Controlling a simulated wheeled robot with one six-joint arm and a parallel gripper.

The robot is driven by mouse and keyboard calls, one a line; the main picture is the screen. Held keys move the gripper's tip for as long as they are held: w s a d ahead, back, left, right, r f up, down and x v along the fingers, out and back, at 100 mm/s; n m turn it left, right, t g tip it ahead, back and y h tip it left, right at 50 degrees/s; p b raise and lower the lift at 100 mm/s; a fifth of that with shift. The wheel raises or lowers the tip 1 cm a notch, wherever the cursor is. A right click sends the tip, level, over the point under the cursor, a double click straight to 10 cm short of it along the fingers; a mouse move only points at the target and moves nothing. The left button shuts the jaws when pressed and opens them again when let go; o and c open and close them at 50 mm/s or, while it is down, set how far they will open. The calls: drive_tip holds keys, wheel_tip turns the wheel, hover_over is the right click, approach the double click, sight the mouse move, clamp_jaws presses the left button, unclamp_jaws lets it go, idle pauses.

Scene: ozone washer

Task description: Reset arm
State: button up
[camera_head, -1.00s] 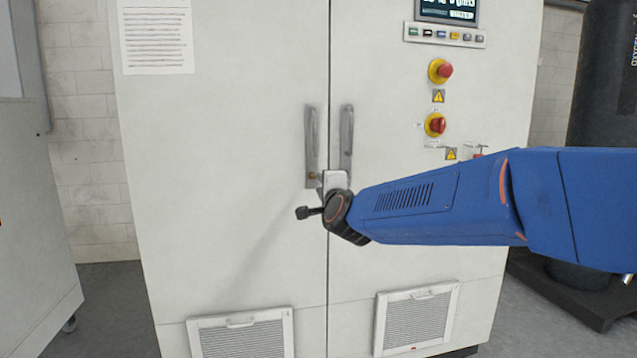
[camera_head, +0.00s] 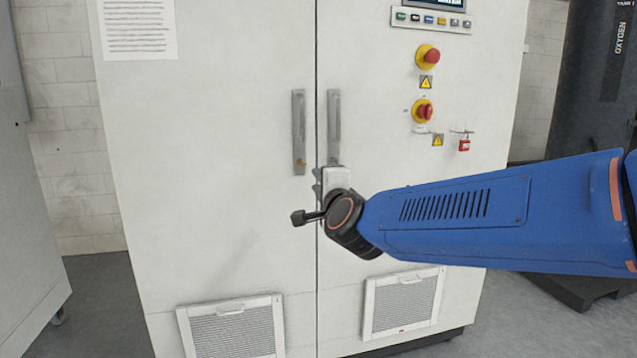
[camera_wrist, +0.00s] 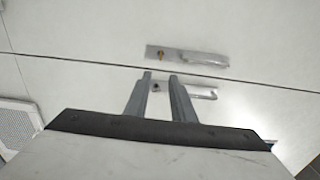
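My blue arm (camera_head: 450,215) reaches in from the right in the head view. My gripper (camera_head: 317,180) is in front of the white cabinet (camera_head: 215,170), near the lower ends of its two upright door handles, the left handle (camera_head: 299,132) and the right handle (camera_head: 334,128). In the wrist view my gripper (camera_wrist: 160,77) has two grey fingers apart, with no object visibly held. The handles show past the fingers, one partly hidden by them. I cannot tell whether a finger touches a handle. Both doors look closed.
Red emergency buttons (camera_head: 427,57) and a display panel (camera_head: 432,19) are on the cabinet's upper right. Vent grilles (camera_head: 232,328) are low on the doors. A dark oxygen tank (camera_head: 590,90) stands at right, a grey cabinet (camera_head: 28,250) at left. Floor shows between the cabinets.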

drive_tip(key=s+d+f+n+g+h, duration=0.1)
drive_tip(key=s+d+f+n+g, duration=0.3)
drive_tip(key=s+d+f, duration=0.4)
drive_tip(key=s+d+f+n+g+h, duration=0.2)
drive_tip(key=s+d+f+n+g, duration=0.2)
drive_tip(key=s+d+f, duration=0.5)
drive_tip(key=s+d+f+n+g+h, duration=0.2)
drive_tip(key=s+d+f+n+g, duration=0.2)
drive_tip(key=s+d, duration=0.9)
drive_tip(key=s+f+n, duration=0.3)
drive_tip(key=s+f, duration=0.2)
drive_tip(key=shift+s+d+f+g, duration=0.15)
drive_tip(key=shift+d+g, duration=0.15)
drive_tip(key=shift+d, duration=0.1)
drive_tip(key=shift+o, duration=0.6)
